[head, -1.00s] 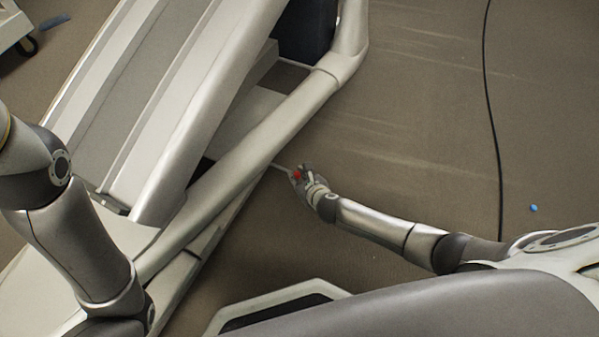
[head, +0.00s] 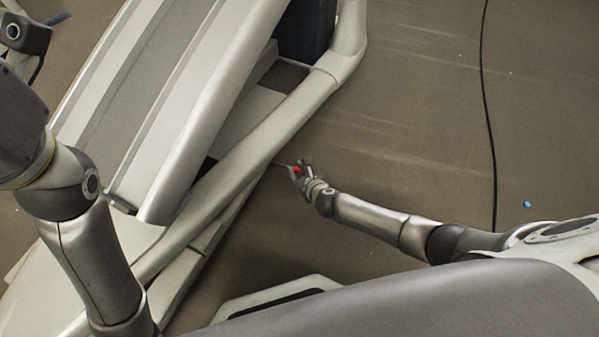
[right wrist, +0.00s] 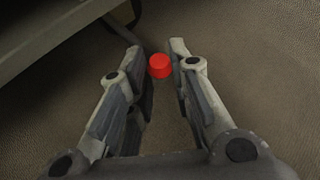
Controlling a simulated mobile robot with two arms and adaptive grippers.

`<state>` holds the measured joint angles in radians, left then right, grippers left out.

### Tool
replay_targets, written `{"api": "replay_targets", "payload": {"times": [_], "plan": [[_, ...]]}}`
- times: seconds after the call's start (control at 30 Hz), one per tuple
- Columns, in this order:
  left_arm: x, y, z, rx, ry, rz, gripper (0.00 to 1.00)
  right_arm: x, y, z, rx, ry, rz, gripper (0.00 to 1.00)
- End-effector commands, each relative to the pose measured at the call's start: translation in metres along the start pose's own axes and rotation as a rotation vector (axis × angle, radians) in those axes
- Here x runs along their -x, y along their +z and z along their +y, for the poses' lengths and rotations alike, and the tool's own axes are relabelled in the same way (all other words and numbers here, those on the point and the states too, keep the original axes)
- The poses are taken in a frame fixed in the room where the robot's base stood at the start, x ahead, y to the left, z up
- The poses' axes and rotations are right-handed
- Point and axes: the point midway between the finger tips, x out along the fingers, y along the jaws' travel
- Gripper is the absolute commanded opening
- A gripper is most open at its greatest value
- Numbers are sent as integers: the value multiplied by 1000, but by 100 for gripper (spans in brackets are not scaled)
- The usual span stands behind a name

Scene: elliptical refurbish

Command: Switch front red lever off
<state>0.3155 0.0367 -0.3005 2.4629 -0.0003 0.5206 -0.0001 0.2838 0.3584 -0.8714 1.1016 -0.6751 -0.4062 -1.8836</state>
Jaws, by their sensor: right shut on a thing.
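The red lever knob (head: 296,170) sits at the end of a thin rod that sticks out to the right from under the elliptical's light side rail (head: 265,135). My right gripper (head: 299,170) is at this knob and is shut on it. In the right wrist view the red knob (right wrist: 160,66) shows between the tips of the two fingers (right wrist: 156,57), with a narrow gap seen beside it.
The elliptical's body (head: 150,100) fills the left and middle of the head view. A black cable (head: 487,110) runs over the brown floor at the right. A small blue object (head: 527,204) lies near it. The floor right of the machine is otherwise mostly clear.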

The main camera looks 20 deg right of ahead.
Motion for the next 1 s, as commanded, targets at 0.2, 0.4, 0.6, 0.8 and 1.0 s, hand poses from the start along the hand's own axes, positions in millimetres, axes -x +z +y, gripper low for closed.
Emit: {"api": "replay_targets", "payload": {"times": [0.2, 0.4, 0.6, 0.8, 1.0], "plan": [[0, 0, 0, 0, 0, -1, 0, -1, 13, 3, -2, 8, -20, 38], [0, 0, 0, 0, 0, -1, 0, -1, 8, 2, -1, 4, -13, 44], [0, 0, -1, -1, -1, 0, 0, 0, 6, 1, 0, 3, -10, 44], [0, 0, 0, -1, 0, 0, 0, 13, 6, 0, 1, 2, -11, 44], [0, 0, 0, 0, 0, 0, 0, 41, 6, 0, 1, 4, -11, 44]]}}
